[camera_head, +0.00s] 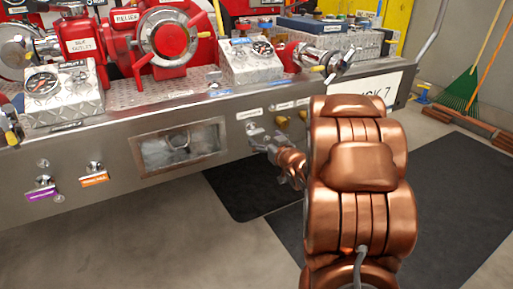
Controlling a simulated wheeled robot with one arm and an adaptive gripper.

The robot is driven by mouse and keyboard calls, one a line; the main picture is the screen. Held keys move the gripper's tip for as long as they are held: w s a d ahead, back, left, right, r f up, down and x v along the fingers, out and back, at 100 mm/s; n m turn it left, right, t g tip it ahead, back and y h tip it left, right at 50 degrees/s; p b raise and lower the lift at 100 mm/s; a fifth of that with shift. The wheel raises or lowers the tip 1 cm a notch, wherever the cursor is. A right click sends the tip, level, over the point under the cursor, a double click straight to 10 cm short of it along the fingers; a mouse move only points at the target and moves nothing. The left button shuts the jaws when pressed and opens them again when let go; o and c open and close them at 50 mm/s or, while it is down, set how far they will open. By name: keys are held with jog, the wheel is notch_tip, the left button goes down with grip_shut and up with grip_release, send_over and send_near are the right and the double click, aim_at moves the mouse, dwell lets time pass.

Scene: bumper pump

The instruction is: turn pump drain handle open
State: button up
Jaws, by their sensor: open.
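The pump drain handle cannot be picked out for certain, because the small labels on the bumper front are too small to read. A silvery knob (251,128) sits under a white label, right at the tip of my gripper. My gripper (262,138) is open and reaches toward the bumper face from the right. I cannot tell whether its fingers are around the knob or only beside it. A brass knob (281,119) sits just right of it, and another is partly hidden by my copper arm.
The steel bumper (100,150) carries red valves (168,38) and gauges on top. A recessed window (180,146) is left of my gripper. Purple-tagged (41,188) and orange-tagged (94,176) pulls are further left.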

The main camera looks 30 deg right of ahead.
aim_at(258, 133)
jog(key=shift+t, duration=0.6)
jog(key=shift+w+d+f+b, duration=0.2)
jog(key=shift+w+b, duration=0.45)
jog(key=shift+w, duration=0.65)
jog(key=shift+w+d+f+b, duration=0.2)
jog(key=shift+w+b, duration=0.4)
jog(key=shift+w, duration=0.65)
jog(key=shift+w+d+f+b, duration=0.2)
jog(key=shift+w+b, duration=0.45)
jog(key=shift+w, duration=0.65)
jog(key=shift+f, duration=0.1)
jog(key=c, duration=1.1)
